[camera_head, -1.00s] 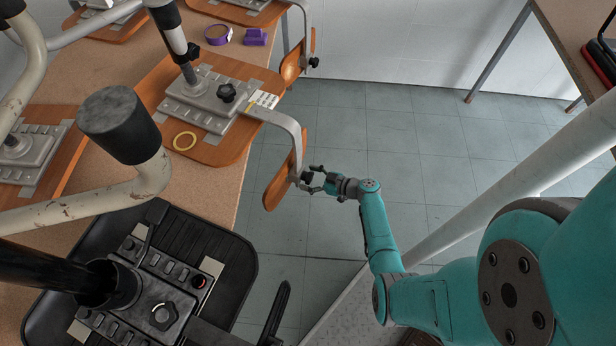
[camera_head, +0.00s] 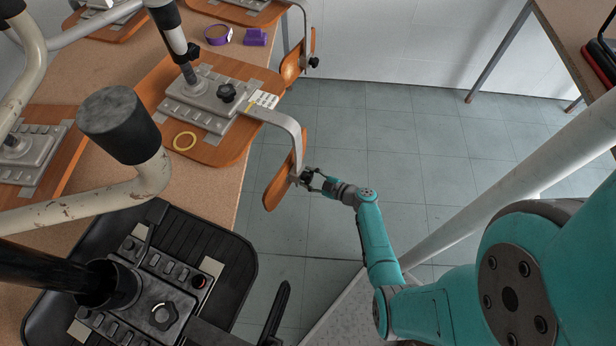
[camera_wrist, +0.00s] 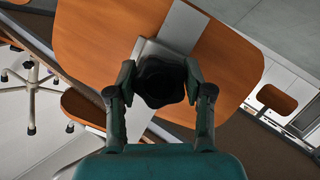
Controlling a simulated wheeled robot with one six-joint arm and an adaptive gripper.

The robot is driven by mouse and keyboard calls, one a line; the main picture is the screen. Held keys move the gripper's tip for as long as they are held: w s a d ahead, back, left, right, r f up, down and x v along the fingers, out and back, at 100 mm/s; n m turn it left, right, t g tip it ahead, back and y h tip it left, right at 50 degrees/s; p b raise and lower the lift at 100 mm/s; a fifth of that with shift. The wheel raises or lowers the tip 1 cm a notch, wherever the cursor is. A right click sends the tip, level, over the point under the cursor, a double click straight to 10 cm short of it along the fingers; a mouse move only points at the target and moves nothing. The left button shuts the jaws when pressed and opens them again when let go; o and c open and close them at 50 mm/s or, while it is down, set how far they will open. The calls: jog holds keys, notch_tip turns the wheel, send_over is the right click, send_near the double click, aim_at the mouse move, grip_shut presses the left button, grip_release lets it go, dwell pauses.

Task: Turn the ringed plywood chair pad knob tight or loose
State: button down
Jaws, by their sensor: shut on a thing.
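The plywood chair with a ring (camera_head: 184,141) on its seat lies on the table, its orange-brown pad (camera_head: 280,184) hanging past the table's edge on a bent grey metal bar (camera_head: 284,121). The black lobed pad knob (camera_head: 307,176) sits on the back of the bar. It also shows in the wrist view (camera_wrist: 160,82), in front of the pad (camera_wrist: 110,40). My gripper (camera_head: 312,179) is at the knob, with its fingers on either side. In the wrist view my gripper (camera_wrist: 161,85) is shut on the knob, which partly hides the bar.
Purple tape (camera_head: 217,35) and a purple block (camera_head: 255,37) lie on the table. Tiled floor (camera_head: 420,150) is open right of the pad.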

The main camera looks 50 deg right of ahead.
jog(key=shift+n+h, duration=0.3)
jog(key=shift+n, duration=0.5)
jog(key=shift+n+t, duration=0.5)
jog(key=shift+n, duration=0.3)
jog(key=shift+c, duration=1.9)
grip_release()
